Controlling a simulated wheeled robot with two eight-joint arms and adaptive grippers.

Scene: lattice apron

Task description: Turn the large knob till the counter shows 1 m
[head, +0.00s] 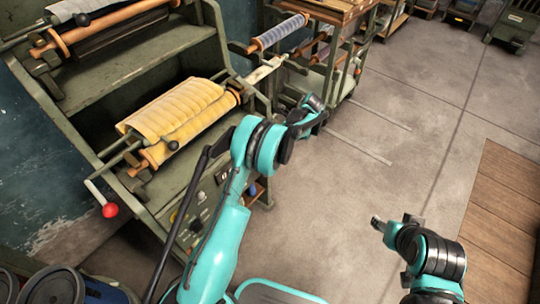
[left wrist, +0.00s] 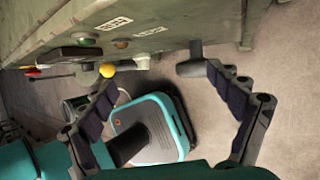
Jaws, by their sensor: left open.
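The machine's sloping control panel (head: 190,215) is partly covered by my left arm in the head view. A small dark window (head: 222,177) on it may be the counter; its figures are too small to read. In the left wrist view my left gripper (left wrist: 160,76) is open and empty below the panel. A dark round knob (left wrist: 195,67), probably the large one, juts from the panel beside the right fingertip; I cannot tell whether they touch. My right gripper (head: 377,221) is over the floor at the right, away from the machine; its jaws are too small to judge.
A red ball lever (head: 110,210) sticks out at the machine's left. Yellow cloth rolls (head: 180,115) lie above the panel.

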